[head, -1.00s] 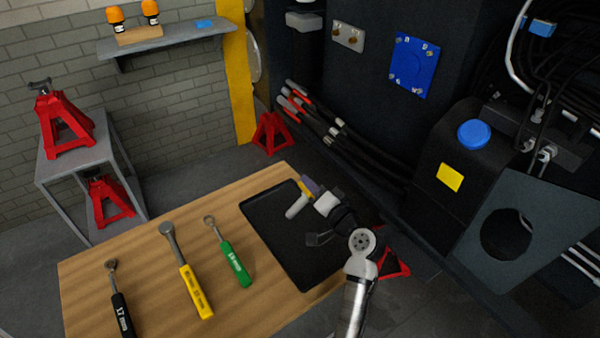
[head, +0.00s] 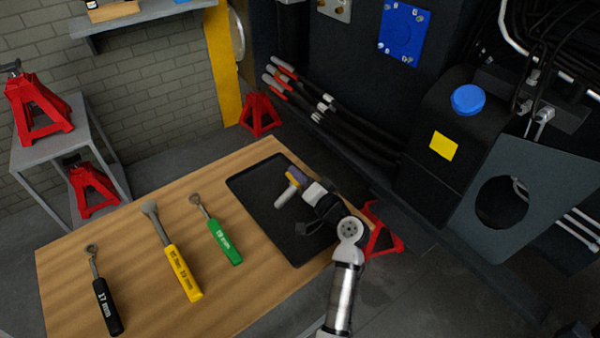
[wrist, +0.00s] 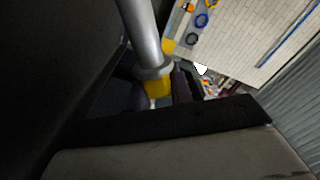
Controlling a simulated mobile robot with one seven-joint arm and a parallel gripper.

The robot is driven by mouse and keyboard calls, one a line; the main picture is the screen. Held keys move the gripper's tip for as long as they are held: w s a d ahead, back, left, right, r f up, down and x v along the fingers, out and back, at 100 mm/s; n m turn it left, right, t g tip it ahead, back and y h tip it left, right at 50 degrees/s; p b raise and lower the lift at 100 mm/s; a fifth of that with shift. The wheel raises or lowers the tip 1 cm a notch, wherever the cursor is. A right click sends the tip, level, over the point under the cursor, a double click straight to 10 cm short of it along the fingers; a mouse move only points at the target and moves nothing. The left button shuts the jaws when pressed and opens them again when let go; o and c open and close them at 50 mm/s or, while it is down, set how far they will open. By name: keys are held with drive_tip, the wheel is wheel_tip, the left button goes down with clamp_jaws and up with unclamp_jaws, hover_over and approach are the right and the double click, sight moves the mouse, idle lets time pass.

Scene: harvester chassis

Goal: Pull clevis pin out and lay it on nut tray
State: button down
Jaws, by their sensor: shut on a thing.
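My gripper (head: 294,181) is over the black nut tray (head: 258,190) on the wooden table in the head view. Its purple fingers are shut on the clevis pin (head: 284,198), a pale cylinder that points down and left. A yellow part shows between the pin and the fingers. In the wrist view the pin (wrist: 140,35) is a grey shaft with a collar, held between dark fingers (wrist: 160,88). I cannot tell whether the pin touches the tray floor. The bare tray floor shows around the pin. The part of the pin inside the jaws is hidden.
Green (head: 223,242), yellow (head: 182,272) and black (head: 105,306) wrenches lie on the table (head: 140,210) left of the tray. The dark chassis with a blue-capped tank (head: 468,99) stands to the right. Red jack stands (head: 258,114) are on the floor behind.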

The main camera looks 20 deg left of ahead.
drive_tip(key=shift+f, duration=0.5)
drive_tip(key=c, duration=1.2)
unclamp_jaws()
drive_tip(key=shift+o, duration=0.2)
wheel_tip(320, 180, up, 20)
drive_tip(key=b, duration=0.1)
drive_tip(key=shift+b, duration=0.4)
